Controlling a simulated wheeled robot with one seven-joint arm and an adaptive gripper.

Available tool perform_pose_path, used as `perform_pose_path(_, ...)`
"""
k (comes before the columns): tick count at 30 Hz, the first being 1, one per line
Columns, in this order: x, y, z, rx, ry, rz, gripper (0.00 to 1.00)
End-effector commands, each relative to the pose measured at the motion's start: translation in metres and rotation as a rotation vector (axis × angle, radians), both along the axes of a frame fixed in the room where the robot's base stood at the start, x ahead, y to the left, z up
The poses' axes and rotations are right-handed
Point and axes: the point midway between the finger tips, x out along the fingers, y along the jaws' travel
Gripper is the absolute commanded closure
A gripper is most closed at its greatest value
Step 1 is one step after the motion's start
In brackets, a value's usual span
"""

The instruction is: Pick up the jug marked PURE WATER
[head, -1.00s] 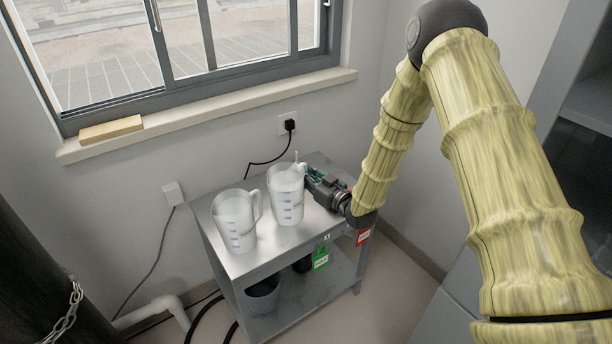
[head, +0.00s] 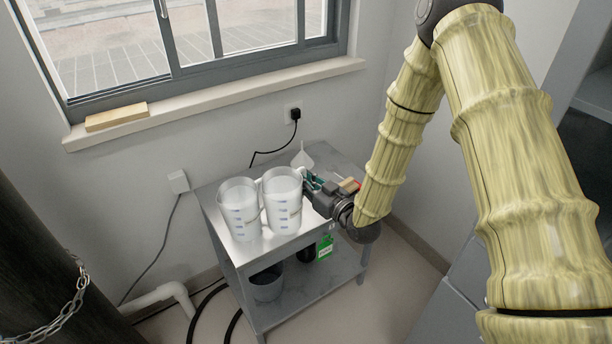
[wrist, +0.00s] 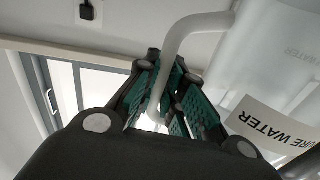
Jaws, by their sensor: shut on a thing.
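Two white measuring jugs with blue marks stand side by side in the head view. The right jug (head: 283,204) is at my gripper (head: 309,184), which meets its right side. In the wrist view my gripper (wrist: 165,98) is shut on the white handle (wrist: 190,36) of a jug (wrist: 275,55). That jug bears partly visible "WATER" lettering. A pale label (wrist: 268,127) reading "...RE WATER" shows upside down beside the fingers. The left jug (head: 239,212) stands close to the right one. I cannot tell whether the held jug is clear of the table top.
The grey metal table (head: 322,163) has a lower shelf with a dark bucket (head: 265,286). A white funnel-like thing (head: 303,158) stands behind the right jug. Wall, socket (head: 294,113) and window sill (head: 220,99) are behind.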

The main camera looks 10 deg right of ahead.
Motion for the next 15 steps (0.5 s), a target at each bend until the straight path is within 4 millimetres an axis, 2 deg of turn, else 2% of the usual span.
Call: perform_pose_path(15,-0.036,0.017,0.005,0.003,-0.002,0.001,1.0)
